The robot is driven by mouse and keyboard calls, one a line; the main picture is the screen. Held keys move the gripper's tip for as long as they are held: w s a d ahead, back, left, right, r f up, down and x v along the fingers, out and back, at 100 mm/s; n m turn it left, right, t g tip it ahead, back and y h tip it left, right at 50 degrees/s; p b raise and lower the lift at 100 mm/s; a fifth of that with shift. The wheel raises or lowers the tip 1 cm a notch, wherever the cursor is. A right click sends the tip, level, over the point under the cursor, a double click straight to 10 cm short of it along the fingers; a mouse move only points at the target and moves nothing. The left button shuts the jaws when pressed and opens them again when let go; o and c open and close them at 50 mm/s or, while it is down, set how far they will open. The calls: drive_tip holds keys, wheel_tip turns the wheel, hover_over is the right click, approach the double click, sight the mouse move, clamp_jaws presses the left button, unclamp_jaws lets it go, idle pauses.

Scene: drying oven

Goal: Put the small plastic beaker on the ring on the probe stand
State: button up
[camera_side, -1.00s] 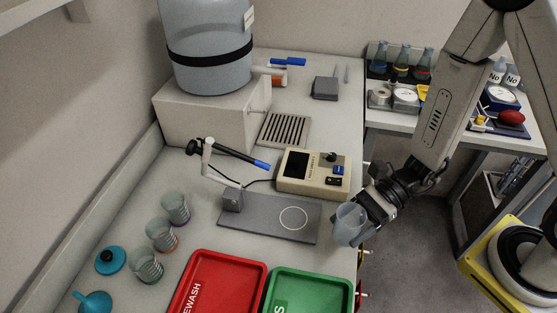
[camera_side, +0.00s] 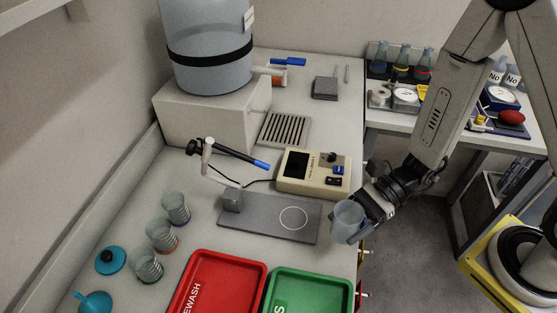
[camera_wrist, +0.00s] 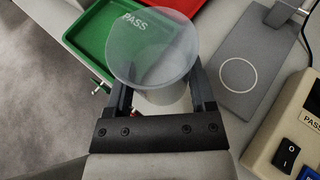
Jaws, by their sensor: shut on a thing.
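The small plastic beaker (camera_side: 347,221) is clear and bluish, and my gripper (camera_side: 362,215) is shut on it. It is held near the bench's right edge, to the right of the probe stand's grey base plate (camera_side: 262,227). The white ring (camera_side: 293,218) on that plate is bare. In the wrist view the beaker (camera_wrist: 153,50) sits between the two fingers of my gripper (camera_wrist: 160,95), its round mouth facing the camera. There the ring (camera_wrist: 238,75) lies to the right of the beaker, apart from it. The stand's probe arm (camera_side: 232,152) reaches over the plate's back.
A beige meter (camera_side: 314,174) stands behind the plate. A red tray (camera_side: 222,285) and a green tray (camera_side: 309,292) marked PASS lie in front. Several beakers (camera_side: 162,235) stand at the left. A large container (camera_side: 207,75) stands on a block at the back.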

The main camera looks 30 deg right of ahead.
drive_tip(key=w+a+m+t, duration=0.2)
drive_tip(key=w+m+t, duration=0.1)
drive_tip(key=w, duration=0.9)
drive_tip(key=shift+w+a+f+m+t+h, duration=0.2)
drive_tip(key=shift+a+f+m+t+h, duration=0.15)
drive_tip(key=shift+t, duration=0.35)
drive_tip(key=shift+d+f, duration=0.1)
hover_over(297, 218)
drive_tip(key=shift+f, duration=2.05)
drive_tip(key=shift+f, duration=1.8)
drive_tip(key=shift+f, duration=0.15)
drive_tip(key=o, duration=1.2)
drive_tip(key=shift+o, duration=0.2)
